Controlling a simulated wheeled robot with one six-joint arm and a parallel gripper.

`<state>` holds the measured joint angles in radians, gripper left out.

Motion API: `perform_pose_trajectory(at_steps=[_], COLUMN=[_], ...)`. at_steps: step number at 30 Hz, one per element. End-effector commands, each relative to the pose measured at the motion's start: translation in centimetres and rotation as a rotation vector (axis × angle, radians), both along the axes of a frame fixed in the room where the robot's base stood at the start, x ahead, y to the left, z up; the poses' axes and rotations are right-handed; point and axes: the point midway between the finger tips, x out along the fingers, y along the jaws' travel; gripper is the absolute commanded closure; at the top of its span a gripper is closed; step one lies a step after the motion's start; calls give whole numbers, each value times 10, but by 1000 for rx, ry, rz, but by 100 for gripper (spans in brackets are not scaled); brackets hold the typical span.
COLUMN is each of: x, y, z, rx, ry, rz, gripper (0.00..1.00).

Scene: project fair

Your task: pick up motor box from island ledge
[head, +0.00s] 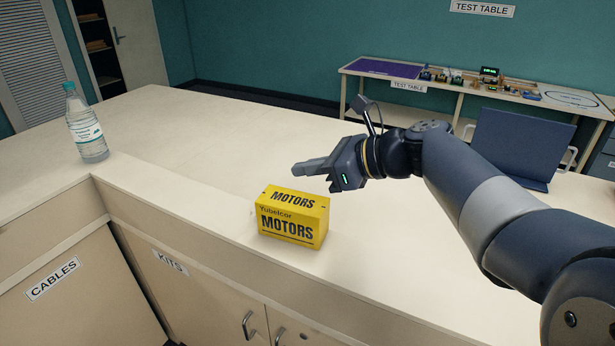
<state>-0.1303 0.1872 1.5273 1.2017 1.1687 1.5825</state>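The motor box (291,222) is a yellow carton with "Yubelcor MOTORS" printed in black. It stands on the cream top of the island ledge (190,195), close to the front edge above the cabinet doors. My gripper (303,168) reaches in from the right and points left. In the picture it is just above and behind the box, apart from it. The fingers are seen from the side and overlap, so the gap between them cannot be made out. No object shows between them.
A clear water bottle (86,125) stands on the counter at the left. A dark blue panel (522,145) stands on the counter at the right, behind my arm. A test table (440,92) with small devices is at the back wall.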

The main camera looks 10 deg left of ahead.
Motion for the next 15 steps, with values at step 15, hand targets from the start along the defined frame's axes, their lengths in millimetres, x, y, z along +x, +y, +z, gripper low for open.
perform_pose_trajectory(at_steps=[15], x=[0], y=[0], z=[1], rx=[1], ry=[-3], rz=[0], gripper=[71])
